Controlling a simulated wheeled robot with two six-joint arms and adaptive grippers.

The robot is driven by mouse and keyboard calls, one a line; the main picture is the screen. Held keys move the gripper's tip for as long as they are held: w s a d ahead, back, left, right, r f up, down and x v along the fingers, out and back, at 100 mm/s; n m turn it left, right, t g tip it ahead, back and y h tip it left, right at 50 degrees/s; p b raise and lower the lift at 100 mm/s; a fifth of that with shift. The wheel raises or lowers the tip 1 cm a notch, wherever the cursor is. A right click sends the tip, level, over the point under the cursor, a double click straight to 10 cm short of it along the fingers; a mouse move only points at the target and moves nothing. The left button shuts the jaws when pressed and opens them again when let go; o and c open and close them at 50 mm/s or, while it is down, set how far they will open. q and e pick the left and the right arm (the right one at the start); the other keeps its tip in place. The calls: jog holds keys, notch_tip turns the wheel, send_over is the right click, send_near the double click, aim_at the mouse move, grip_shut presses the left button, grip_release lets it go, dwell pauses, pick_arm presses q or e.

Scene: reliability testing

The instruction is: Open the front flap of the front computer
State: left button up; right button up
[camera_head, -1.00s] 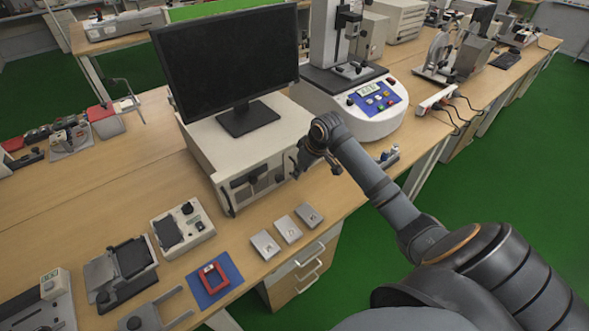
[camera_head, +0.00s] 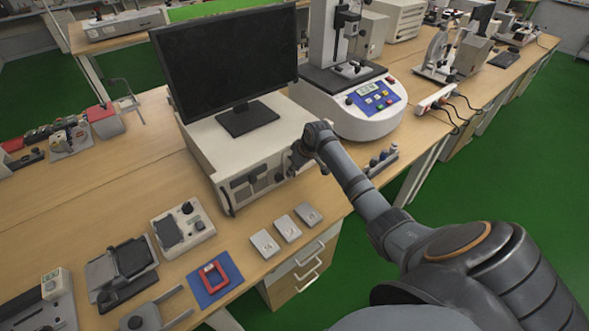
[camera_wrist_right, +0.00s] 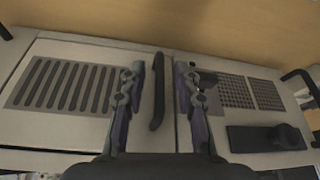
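The front computer (camera_head: 208,148) is a beige box on the wooden bench, with a black monitor on top. Its front face (camera_head: 228,198) has dark vents and black handles at its side edges. My right gripper (camera_head: 292,166) is at the right part of this face, partly hidden by its own wrist. In the right wrist view the fingers (camera_wrist_right: 157,78) are apart, one on each side of a black upright bar handle (camera_wrist_right: 157,92). A gap shows between the handle and each finger. A slotted vent (camera_wrist_right: 62,85) is left of it. My left gripper is not in view.
The monitor (camera_head: 228,62) stands above the computer. A white test machine (camera_head: 362,108) is just right of my wrist. Small grey plates (camera_head: 287,228), a red part on a blue mat (camera_head: 214,276) and other devices lie in front. Green floor is free at the right.

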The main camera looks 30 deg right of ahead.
jog(key=shift+c, duration=0.3)
grip_shut()
jog(key=shift+s, duration=0.1)
